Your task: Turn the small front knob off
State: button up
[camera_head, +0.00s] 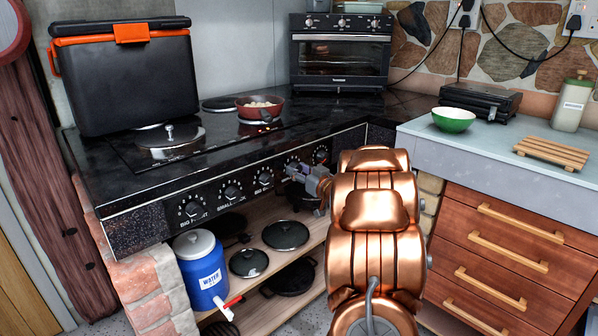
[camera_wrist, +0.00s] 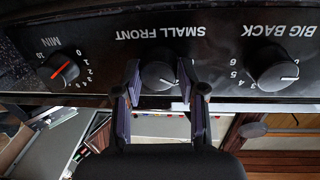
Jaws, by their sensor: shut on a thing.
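The small front knob (camera_wrist: 158,72) is black with a white pointer line, under the printed label SMALL FRONT, which reads upside down in the wrist view. The line points right and slightly down in that view. My gripper (camera_wrist: 159,85) has one purple-grey finger on each side of the knob and is shut on it. In the head view my gripper (camera_head: 303,172) reaches the front panel of the black stove (camera_head: 150,215) near its right end and hides most of the knob there.
The big back knob (camera_wrist: 273,72) and a timer knob with a red pointer (camera_wrist: 59,72) flank the small front knob. A red pan (camera_head: 260,108) and a lidded dark box (camera_head: 125,80) stand on the stove. A blue water container (camera_head: 203,278) stands below.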

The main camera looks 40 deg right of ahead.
jog(key=shift+c, duration=0.8)
jog(key=shift+f+n, duration=0.1)
jog(key=shift+n, duration=0.3)
jog(key=n+b, duration=0.2)
jog(key=shift+n, duration=0.3)
jog(key=shift+n+t+b, duration=0.3)
jog(key=shift+n+b, duration=0.4)
jog(key=shift+n, duration=0.7)
jog(key=o, duration=1.2)
jog(key=shift+c, duration=0.2)
